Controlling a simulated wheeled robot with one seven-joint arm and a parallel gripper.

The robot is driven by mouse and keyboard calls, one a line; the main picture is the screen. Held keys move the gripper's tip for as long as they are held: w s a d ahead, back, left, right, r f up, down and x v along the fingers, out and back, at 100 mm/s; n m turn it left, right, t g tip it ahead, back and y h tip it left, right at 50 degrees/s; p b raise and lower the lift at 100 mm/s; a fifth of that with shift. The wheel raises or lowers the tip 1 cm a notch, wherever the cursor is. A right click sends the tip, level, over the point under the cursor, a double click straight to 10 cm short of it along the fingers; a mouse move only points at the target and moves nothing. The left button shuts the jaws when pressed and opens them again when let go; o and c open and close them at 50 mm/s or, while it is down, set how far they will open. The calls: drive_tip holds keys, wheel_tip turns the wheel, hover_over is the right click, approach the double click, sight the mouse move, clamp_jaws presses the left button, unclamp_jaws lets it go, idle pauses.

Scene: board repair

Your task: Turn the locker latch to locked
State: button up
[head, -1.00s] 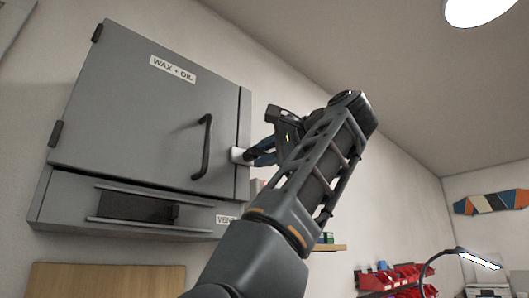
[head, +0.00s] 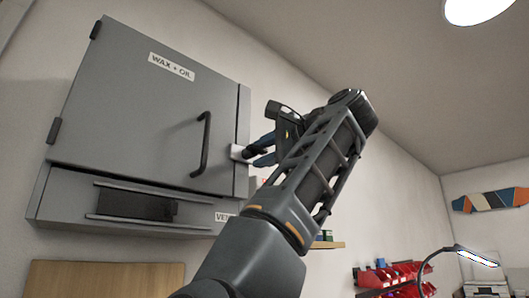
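The grey locker (head: 130,115) hangs on the wall at the left in the head view, its door closed in the frame and labelled "WAX + OIL". The small pale latch (head: 237,153) shows at the door's right edge, beside the dark bar handle (head: 203,145). My gripper (head: 256,155) is at the latch's right end, its dark bluish fingers touching or very near it. I cannot tell whether the fingers are closed on the latch. The latch's right end is partly hidden by the fingers, and its exact turn is hard to read.
Below the door is a vent slot (head: 135,205) with rails. My arm fills the middle and covers part of the "VENT" label. A wooden shelf (head: 328,245), red bins (head: 390,277) and a lit lamp (head: 478,258) are at lower right. The space above my arm is clear.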

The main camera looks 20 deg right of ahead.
drive_tip(key=b+v, duration=0.2)
drive_tip(key=v, duration=0.5)
drive_tip(key=shift+s+b, duration=0.35)
drive_tip(key=shift+d, duration=0.1)
